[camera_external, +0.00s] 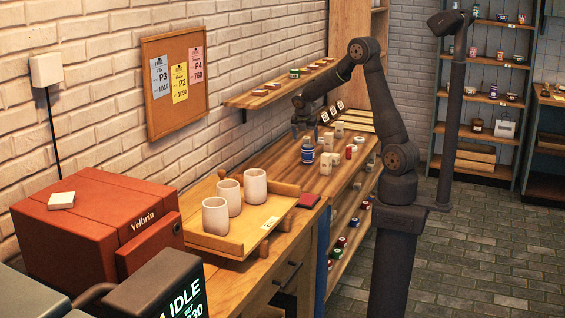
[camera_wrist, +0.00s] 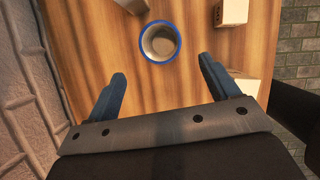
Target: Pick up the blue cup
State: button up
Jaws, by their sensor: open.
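The blue cup (camera_external: 307,152) stands upright on the wooden counter in the external view, blue with a pale band. In the wrist view the cup (camera_wrist: 160,41) is seen from above as a blue rim around a pale, empty-looking inside. My gripper (camera_external: 306,128) is above the cup in the external view. In the wrist view my gripper (camera_wrist: 161,66) has its two blue fingers wide apart with nothing between them, and the cup lies just beyond the fingertips, roughly centred between them.
Pale blocks (camera_wrist: 232,12) stand right of the cup. A red-and-white item (camera_external: 350,152) is also nearby. A wall shelf (camera_external: 275,95) with small items hangs behind. A wooden tray (camera_external: 235,247) holds three pale cups (camera_external: 228,196) at the front left, near a red machine (camera_external: 95,225).

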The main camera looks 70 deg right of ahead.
aim_at(308, 153)
jog(key=x, duration=0.6)
jog(key=shift+f, duration=0.2)
jog(key=shift+x, duration=2.6)
jog(key=shift+s+d+r, duration=0.1)
jog(key=shift+d, duration=0.05)
jog(key=c, duration=1.2)
